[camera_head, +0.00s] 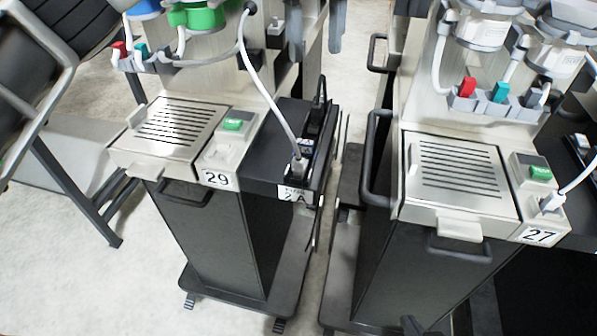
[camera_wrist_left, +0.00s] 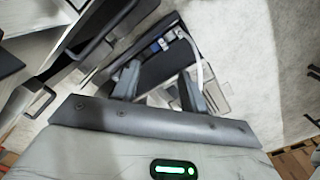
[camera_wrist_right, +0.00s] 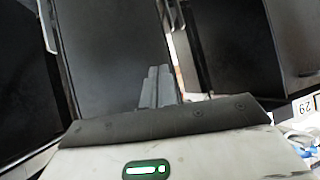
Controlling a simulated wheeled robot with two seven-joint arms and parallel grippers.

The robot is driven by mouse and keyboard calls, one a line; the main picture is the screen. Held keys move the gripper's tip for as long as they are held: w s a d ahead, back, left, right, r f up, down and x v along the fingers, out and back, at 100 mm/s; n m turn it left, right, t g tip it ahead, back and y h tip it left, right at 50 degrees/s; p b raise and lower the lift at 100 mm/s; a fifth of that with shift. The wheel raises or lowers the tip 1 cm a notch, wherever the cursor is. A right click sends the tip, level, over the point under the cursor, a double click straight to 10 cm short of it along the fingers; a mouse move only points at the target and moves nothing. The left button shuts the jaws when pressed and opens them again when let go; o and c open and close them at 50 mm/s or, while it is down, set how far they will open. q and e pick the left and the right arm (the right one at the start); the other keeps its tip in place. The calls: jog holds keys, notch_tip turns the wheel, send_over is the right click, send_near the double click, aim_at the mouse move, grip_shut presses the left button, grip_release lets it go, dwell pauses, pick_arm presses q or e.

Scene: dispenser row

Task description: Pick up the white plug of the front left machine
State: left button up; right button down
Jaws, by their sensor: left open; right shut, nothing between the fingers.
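The front left machine (camera_head: 170,130), labelled 29, has a white plug (camera_head: 299,166) in the dark socket strip at its right side, just above the label "2 A". A white cord rises from this plug. My left gripper (camera_wrist_left: 158,72) is open and empty in the left wrist view. Beyond its fingers are the strip with blue and white pieces and a white cord (camera_wrist_left: 197,62); I cannot tell the plug clearly there. My right gripper (camera_wrist_right: 159,70) is shut and empty, in front of dark machine panels.
Machine 27 (camera_head: 460,180) stands on the right with its own white plug (camera_head: 551,202). A narrow gap separates the two machines. Pale floor (camera_head: 90,270) is clear at front left. A black plug (camera_head: 317,112) sits behind the white one.

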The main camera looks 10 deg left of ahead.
pick_arm(q)
jog(key=s+a+f+m+b, duration=0.1)
jog(key=s+f+m, duration=0.1)
jog(key=s+m, duration=0.35)
jog(key=m, duration=0.3)
send_over(299, 159)
jog(key=f, duration=1)
jog(key=shift+w+a+f, duration=0.1)
jog(key=shift+w+f, duration=0.05)
jog(key=shift+w, duration=0.05)
jog(key=shift+s+f+p, duration=0.2)
jog(key=shift+f+p, duration=0.6)
jog(key=shift+f, duration=1.85)
grip_shut()
